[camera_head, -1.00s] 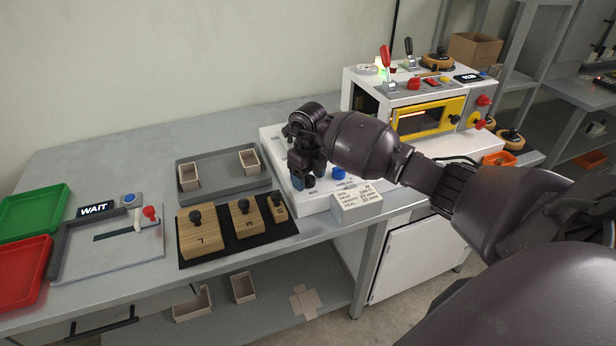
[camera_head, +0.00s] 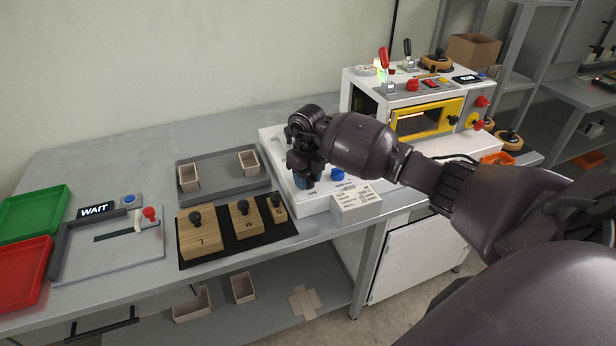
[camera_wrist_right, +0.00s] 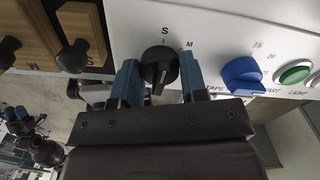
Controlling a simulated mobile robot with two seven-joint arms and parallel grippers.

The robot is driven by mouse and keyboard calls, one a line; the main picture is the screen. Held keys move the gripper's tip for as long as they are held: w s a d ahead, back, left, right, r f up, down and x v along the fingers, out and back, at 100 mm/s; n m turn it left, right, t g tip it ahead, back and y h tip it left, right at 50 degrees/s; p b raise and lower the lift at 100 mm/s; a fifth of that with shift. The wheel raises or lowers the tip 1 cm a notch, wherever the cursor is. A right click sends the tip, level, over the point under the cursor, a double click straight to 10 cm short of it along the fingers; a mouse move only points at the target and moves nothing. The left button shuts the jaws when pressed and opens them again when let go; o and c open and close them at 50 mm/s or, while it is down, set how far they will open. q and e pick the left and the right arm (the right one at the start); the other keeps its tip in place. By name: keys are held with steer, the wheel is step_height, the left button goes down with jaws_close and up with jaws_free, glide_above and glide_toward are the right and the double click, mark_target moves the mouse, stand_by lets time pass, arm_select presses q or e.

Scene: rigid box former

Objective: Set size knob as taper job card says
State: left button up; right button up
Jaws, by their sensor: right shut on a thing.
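The black size knob (camera_wrist_right: 158,67) sits on the white panel in the right wrist view, with the letter S above it and M to its upper right. A white mark shows on its face; I cannot tell exactly where it points. My right gripper (camera_wrist_right: 158,85) has its blue fingers on either side of the knob, shut on it. In the head view my right gripper (camera_head: 307,180) hides the knob on the white machine (camera_head: 315,206). The white job card (camera_head: 356,204) stands at the machine's front edge; its print is too small to read.
A blue knob (camera_wrist_right: 243,73) and a green button (camera_wrist_right: 294,73) lie right of the size knob. Wooden blocks with black knobs, such as the L block (camera_head: 200,238), stand to the left. A grey tray (camera_head: 222,192) holds two small boxes. The oven (camera_head: 385,104) stands behind right.

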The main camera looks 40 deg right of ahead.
steer(key=shift+r+m+p, duration=0.25)
steer(key=shift+m+p, duration=0.3)
steer(key=shift+m, duration=0.55)
steer(key=shift+m+p, duration=0.65)
steer(key=shift+m, duration=0.55)
steer(key=shift+f+m+p, duration=0.2)
steer(key=shift+m+p, duration=0.65)
steer(key=shift+m, duration=0.95)
steer(key=o, duration=0.9)
steer(key=shift+r, duration=0.1)
